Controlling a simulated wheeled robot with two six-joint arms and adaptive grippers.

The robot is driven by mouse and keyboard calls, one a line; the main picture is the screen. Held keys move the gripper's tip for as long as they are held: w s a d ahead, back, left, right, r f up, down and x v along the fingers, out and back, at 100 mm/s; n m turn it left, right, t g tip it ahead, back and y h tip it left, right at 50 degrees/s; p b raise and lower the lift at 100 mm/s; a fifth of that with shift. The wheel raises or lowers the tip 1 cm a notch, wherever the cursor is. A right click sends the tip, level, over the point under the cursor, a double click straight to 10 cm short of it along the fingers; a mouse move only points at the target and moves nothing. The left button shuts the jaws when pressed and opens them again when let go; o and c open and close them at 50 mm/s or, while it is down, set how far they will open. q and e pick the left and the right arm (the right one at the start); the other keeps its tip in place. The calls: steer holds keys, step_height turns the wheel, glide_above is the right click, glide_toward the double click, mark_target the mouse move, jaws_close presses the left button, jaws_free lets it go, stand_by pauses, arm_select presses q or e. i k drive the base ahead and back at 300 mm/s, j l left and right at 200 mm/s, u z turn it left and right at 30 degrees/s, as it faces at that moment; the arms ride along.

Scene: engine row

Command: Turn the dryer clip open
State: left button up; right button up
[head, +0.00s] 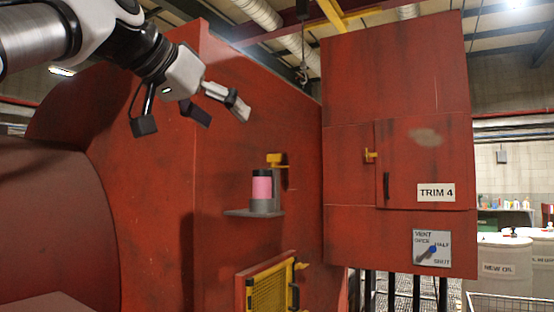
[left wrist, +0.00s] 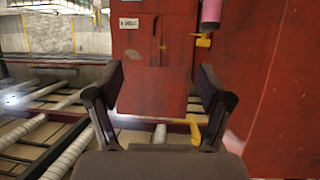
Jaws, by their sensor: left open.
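The dryer (head: 262,188) is a small canister with a pink middle and dark ends, upright on a grey shelf bracket on the red engine side. The yellow dryer clip (head: 277,159) sits on the wall just above and behind it. In the left wrist view, which looks upside down, the dryer's pink part (left wrist: 211,12) is at the top edge and the clip (left wrist: 203,40) is just below it. My left gripper (head: 192,112) is open and empty, up and left of the clip, clear of it. My right gripper is not in view.
A red cabinet (head: 348,165) labelled TRIM 4 has its own yellow latch (head: 371,155). A vent dial (head: 432,249) with a blue knob is lower right. A yellow mesh panel (head: 270,288) is below the shelf. A hook (head: 302,74) hangs above. Space before the clip looks free.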

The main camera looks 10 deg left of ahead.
mark_target(272, 158)
steer(key=i, duration=1.15)
